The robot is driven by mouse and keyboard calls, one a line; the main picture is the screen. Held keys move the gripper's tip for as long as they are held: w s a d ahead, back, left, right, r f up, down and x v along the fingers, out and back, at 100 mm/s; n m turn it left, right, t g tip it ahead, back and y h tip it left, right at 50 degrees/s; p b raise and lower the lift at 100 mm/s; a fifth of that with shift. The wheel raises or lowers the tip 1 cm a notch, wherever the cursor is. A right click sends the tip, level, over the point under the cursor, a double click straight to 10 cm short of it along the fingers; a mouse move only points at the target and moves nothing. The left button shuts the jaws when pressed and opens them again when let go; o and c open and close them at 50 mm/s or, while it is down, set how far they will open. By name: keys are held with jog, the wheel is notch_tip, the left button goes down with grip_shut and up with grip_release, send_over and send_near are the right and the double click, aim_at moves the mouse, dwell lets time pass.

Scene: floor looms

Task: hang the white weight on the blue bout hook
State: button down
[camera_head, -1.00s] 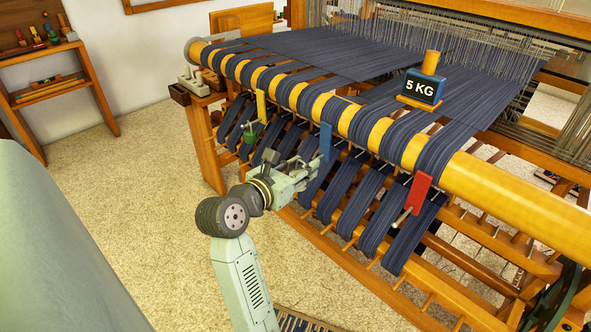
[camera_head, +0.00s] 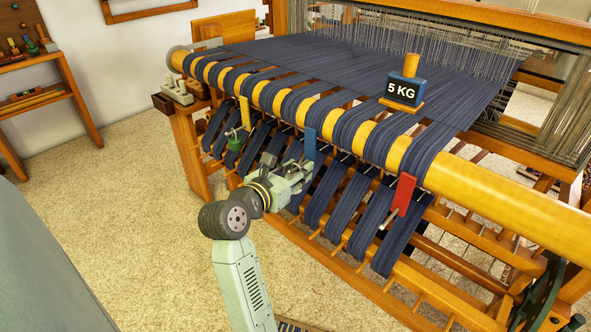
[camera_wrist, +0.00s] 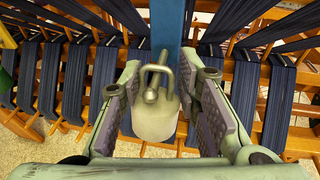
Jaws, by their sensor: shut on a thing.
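My gripper (camera_wrist: 160,112) is shut on the white weight (camera_wrist: 154,123), a pale rounded body with a metal loop on top, in the wrist view. The blue bout hook (camera_wrist: 168,28) is a blue strip right behind the weight; a ball-ended metal pin (camera_wrist: 151,95) shows in front of the loop. I cannot tell whether the loop is around the pin or only overlaps it.
A yellow strip (camera_head: 245,112) with a green weight (camera_head: 233,139) hangs to the left. A red strip (camera_head: 403,194) with a pin hangs to the right. Dark warp bundles and the wooden beam (camera_head: 398,153) are close by. A 5 KG block (camera_head: 404,90) sits above. The carpet is clear.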

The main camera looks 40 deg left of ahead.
jog(key=shift+r, duration=0.1)
jog(key=c, duration=1.1)
grip_release()
jog(key=v, duration=1.2)
